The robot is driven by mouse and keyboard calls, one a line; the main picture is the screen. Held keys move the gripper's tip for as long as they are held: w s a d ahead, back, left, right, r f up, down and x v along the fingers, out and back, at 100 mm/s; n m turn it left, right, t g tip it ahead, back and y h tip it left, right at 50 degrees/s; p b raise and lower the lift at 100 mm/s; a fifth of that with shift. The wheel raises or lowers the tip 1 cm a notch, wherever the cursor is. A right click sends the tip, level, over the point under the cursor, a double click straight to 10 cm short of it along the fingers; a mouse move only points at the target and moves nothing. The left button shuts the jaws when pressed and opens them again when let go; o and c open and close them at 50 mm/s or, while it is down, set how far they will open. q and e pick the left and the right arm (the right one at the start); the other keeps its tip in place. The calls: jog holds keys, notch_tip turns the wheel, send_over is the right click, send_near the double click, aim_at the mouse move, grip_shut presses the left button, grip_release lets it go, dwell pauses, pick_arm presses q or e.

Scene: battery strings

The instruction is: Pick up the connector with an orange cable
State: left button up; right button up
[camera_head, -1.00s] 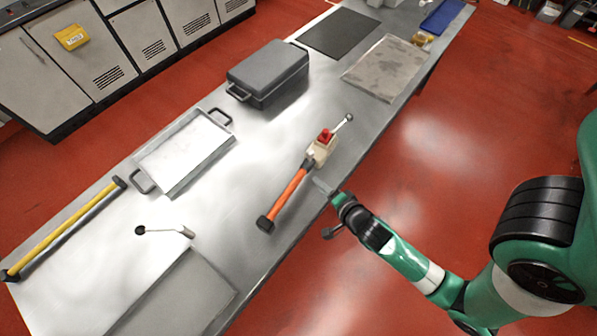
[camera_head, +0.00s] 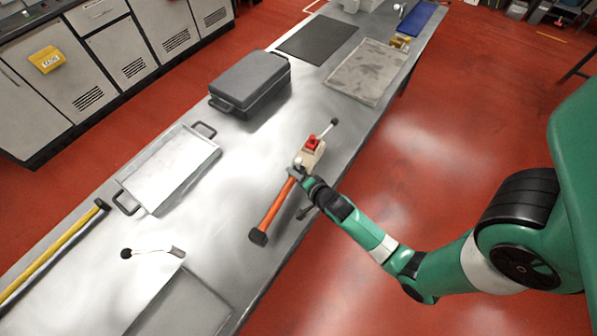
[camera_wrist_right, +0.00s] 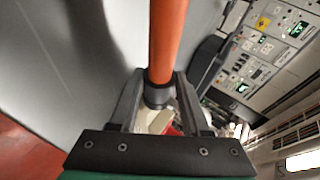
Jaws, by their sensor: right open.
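The connector (camera_head: 311,154) is a beige block with a red part on top and a thin rod with a dark tip. It lies on the metal table near its right edge. A thick orange cable (camera_head: 275,212) runs from it down-left to a black end. My right gripper (camera_head: 295,174) is at the joint of cable and connector. In the right wrist view the gripper (camera_wrist_right: 158,84) is open, one finger on each side of the orange cable (camera_wrist_right: 168,38) and its dark collar. The connector (camera_wrist_right: 158,121) shows partly between the fingers. My left gripper is out of view.
A metal tray (camera_head: 150,204) and a dark grey case (camera_head: 232,105) stand left of the connector. A yellow-handled tool (camera_head: 52,250) and a small black-ended cable (camera_head: 126,254) lie at the lower left. The table around the connector is clear.

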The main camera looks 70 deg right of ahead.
jog(key=shift+w+d+f, duration=0.2)
jog(key=shift+w+f, duration=0.1)
grip_shut()
dwell(1.1)
jog(key=shift+r, duration=0.15)
